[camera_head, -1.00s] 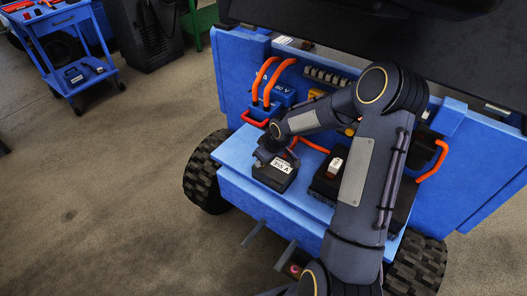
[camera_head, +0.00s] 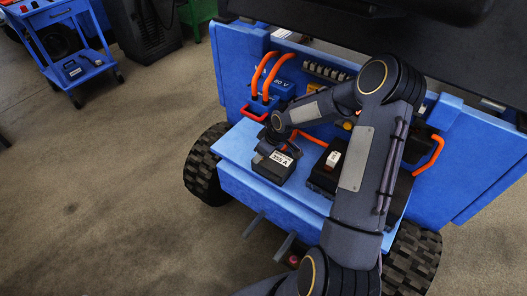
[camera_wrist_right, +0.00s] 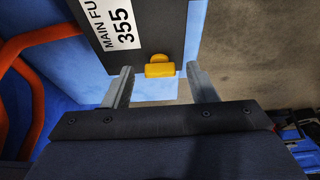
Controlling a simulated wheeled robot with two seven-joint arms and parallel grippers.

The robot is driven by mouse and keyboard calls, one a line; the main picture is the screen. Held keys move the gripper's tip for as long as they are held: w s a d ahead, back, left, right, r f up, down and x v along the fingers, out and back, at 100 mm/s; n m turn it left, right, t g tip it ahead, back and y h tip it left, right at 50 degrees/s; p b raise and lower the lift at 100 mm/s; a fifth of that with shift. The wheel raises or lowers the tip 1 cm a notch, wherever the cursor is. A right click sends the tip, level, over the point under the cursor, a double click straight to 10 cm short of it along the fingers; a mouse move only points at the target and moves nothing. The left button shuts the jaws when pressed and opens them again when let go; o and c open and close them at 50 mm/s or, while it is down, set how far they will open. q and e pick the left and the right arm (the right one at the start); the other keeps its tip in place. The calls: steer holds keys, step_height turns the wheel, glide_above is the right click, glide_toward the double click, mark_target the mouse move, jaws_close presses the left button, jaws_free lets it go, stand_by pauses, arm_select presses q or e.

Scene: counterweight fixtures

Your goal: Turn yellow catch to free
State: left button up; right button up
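The yellow catch (camera_wrist_right: 160,70) shows in the right wrist view at the edge of a dark box. The box (camera_wrist_right: 152,30) carries a white label reading "MAIN FU" and "355", partly cut off. My right gripper (camera_wrist_right: 160,77) is open, with one finger on each side of the catch and a visible gap to both. In the head view the dark box (camera_head: 272,170) sits on the blue shelf at my right arm's end; the catch and fingertips cannot be made out there. My left gripper is not in view.
A second dark box (camera_head: 325,172) with a small white and red part stands right of the first on the blue shelf (camera_head: 250,190). Orange cables (camera_head: 268,75) and a red handle (camera_head: 252,113) are behind. A blue trolley (camera_head: 75,45) stands far left on open floor.

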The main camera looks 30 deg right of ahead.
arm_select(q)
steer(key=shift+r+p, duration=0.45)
arm_select(e)
steer(key=v, duration=0.7)
steer(key=shift+s+r, duration=0.15)
steer(key=shift+r, duration=0.2)
